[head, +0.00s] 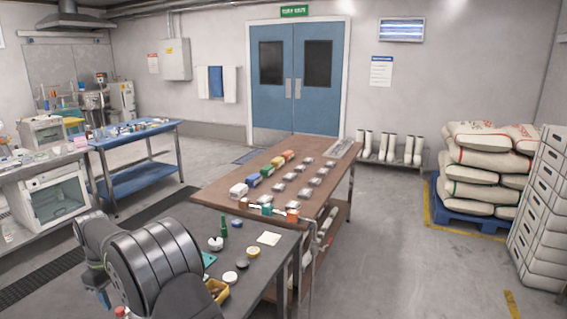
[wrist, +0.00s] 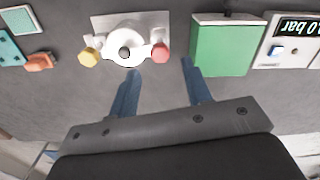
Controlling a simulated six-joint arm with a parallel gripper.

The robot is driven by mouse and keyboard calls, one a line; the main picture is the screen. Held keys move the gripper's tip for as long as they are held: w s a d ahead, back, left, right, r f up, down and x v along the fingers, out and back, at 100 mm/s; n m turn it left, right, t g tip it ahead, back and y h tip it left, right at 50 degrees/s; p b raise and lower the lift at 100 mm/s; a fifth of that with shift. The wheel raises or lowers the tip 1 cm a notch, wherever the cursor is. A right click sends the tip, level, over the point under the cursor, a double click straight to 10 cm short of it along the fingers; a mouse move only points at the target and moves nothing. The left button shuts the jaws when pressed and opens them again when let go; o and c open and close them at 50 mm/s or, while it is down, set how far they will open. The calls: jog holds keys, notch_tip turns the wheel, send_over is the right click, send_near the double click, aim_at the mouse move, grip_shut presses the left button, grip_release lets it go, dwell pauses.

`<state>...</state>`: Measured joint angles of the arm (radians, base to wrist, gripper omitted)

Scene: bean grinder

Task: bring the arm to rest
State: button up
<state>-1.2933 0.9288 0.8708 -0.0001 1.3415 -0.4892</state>
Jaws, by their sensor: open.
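My gripper (wrist: 160,67) shows in the wrist view with its two blue fingers apart and nothing between them. The fingertips point toward a white fitting (wrist: 125,38) with a yellow knob (wrist: 89,57) and a red knob (wrist: 160,53) on a grey surface. I cannot tell the exact gap between fingertips and fitting.
In the wrist view a green block (wrist: 222,47) and a pressure display (wrist: 296,27) lie to the right, teal and orange parts to the left. In the head view, the dark table (head: 283,247) holds small items beside a brown table (head: 215,190). Open floor (head: 400,250) lies right.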

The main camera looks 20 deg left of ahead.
aim_at(119, 309)
jog(key=shift+f, duration=2.35)
notch_tip(119, 309, up, 17)
notch_tip(119, 309, down, 17)
jog(key=shift+f, duration=0.2)
jog(key=shift+r+m, duration=0.2)
jog(key=shift+m, duration=0.6)
jog(key=m, duration=1.1)
jog(key=shift+m, duration=2.3)
